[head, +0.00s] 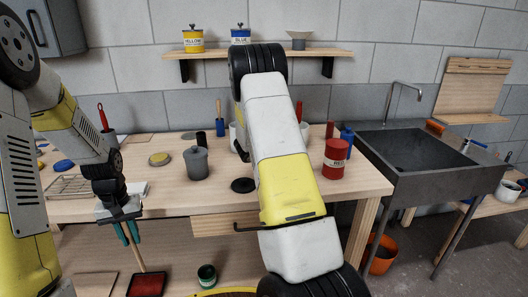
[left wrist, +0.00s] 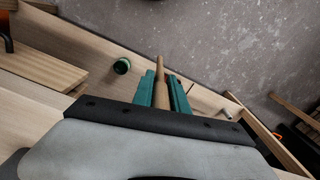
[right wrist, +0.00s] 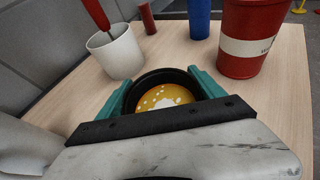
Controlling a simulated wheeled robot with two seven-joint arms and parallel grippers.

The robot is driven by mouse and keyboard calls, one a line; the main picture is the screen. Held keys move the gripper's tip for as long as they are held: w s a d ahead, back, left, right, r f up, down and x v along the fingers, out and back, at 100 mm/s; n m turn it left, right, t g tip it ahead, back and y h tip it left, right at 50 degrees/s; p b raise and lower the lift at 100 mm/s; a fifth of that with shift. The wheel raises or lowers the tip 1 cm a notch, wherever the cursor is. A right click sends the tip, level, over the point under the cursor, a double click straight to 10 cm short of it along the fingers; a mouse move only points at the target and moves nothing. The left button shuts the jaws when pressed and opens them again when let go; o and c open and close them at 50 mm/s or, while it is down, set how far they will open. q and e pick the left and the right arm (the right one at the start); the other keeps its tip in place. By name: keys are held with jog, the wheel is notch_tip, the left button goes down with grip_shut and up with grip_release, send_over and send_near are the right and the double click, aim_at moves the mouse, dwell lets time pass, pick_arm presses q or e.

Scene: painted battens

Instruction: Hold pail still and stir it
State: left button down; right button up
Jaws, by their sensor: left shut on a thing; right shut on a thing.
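The pail (right wrist: 133,93) is a dark round pot holding yellow paint with white patches, in the right wrist view. My right gripper (right wrist: 163,82) is shut on it, with a green finger at each side. In the head view my right arm hides the pail and that gripper. My left gripper (head: 127,232) is shut on a wooden stick (head: 136,258), which points down in front of the bench, well left of my right arm. The stick (left wrist: 160,75) also shows between the green fingers (left wrist: 161,92) in the left wrist view.
On the bench (head: 185,215), a red can (head: 336,160), a blue cylinder (right wrist: 199,18) and a white cup (right wrist: 117,52) with a red handle stand close around the pail. A red tray (head: 147,284) and a green jar (head: 207,276) are lower down.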

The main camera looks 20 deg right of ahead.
dwell(0.4)
jog(key=o, duration=1.8)
jog(key=shift+a, duration=0.1)
jog(key=v, duration=1.2)
